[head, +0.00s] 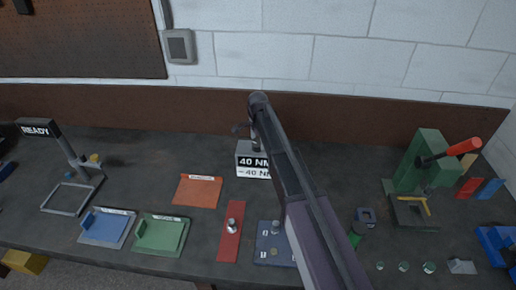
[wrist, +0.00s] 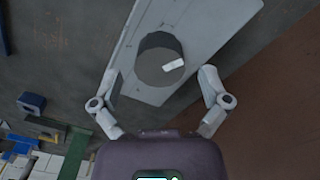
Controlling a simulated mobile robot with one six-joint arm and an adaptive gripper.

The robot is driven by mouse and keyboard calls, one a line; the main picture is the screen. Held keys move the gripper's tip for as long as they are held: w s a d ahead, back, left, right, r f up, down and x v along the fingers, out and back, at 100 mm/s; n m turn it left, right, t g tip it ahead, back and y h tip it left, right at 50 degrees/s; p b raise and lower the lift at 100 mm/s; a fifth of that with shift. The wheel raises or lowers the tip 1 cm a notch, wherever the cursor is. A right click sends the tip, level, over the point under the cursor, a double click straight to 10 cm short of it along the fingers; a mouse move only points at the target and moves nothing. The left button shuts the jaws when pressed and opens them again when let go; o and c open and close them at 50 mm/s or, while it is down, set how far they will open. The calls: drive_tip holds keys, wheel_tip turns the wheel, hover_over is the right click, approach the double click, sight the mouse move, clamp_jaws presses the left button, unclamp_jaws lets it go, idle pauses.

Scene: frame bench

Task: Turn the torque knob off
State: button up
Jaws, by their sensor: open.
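The torque knob (wrist: 160,62) is a dark grey round knob with a white pointer mark (wrist: 173,65) on its face, seen in the wrist view. It sits on top of a light grey box (wrist: 205,45), which also shows in the head view (head: 244,149) with a "40 NM" label on its front. My gripper (wrist: 158,88) is open, with its two fingers apart on either side of the knob's near edge. I cannot tell how high the fingertips are above it. In the head view my arm covers the right part of the box, and the knob is largely hidden.
A green press (head: 414,165) with a red handle stands at the right. Orange (head: 198,191), green (head: 161,234) and blue (head: 105,227) trays and a red plate (head: 230,245) lie in front and to the left. A "READY" stand (head: 60,150) is at far left. A wall rises behind the bench.

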drive_tip(key=shift+f+b, duration=0.35)
drive_tip(key=shift+f, duration=0.2)
drive_tip(key=c, duration=1.2)
